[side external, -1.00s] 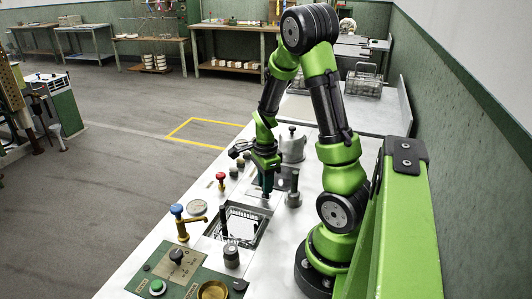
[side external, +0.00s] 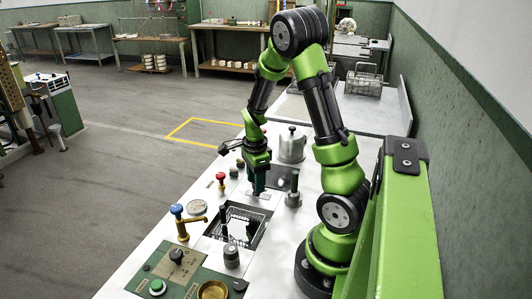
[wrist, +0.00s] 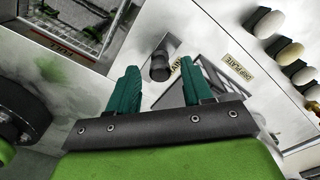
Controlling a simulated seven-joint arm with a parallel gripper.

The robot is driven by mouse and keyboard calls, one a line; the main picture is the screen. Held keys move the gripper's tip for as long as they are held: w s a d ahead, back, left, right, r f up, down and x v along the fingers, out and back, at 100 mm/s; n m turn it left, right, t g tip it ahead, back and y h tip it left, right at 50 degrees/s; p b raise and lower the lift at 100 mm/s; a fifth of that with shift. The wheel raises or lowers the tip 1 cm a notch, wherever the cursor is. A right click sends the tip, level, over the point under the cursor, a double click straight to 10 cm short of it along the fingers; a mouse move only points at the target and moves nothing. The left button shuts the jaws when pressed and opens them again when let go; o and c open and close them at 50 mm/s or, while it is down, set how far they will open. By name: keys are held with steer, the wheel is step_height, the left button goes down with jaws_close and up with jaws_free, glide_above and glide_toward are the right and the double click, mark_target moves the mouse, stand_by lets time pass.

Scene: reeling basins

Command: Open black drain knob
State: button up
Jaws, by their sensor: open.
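The black drain knob (wrist: 160,65) shows in the wrist view as a short dark cylinder standing on the white worktop. A partly covered label ending in "AIN" lies just right of it. My gripper (wrist: 158,82) is open, with one teal finger on each side of the knob in the picture and nothing held. I cannot tell the height gap between fingertips and knob. In the side view my gripper (side external: 258,190) points down over the worktop beyond the basin. I cannot make out the drain knob there.
A square basin (side external: 262,240) is sunk in the worktop nearer the side camera. A metal pot (side external: 292,147) stands behind my gripper.

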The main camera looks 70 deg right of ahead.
step_height(320, 180, up, 17)
steer(key=shift+f, duration=0.15)
stand_by(0.5)
steer(key=s+a+r+n+t+y, duration=0.1)
steer(key=a+r+n+t, duration=0.1)
steer(key=a+n, duration=0.9)
steer(key=s+a+r+n+t+y, duration=0.1)
steer(key=a+n+t, duration=0.4)
steer(key=a+n, duration=0.7)
steer(key=shift+s+a+r, duration=0.15)
steer(key=shift+s+r, duration=0.1)
steer(key=shift+r, duration=0.6)
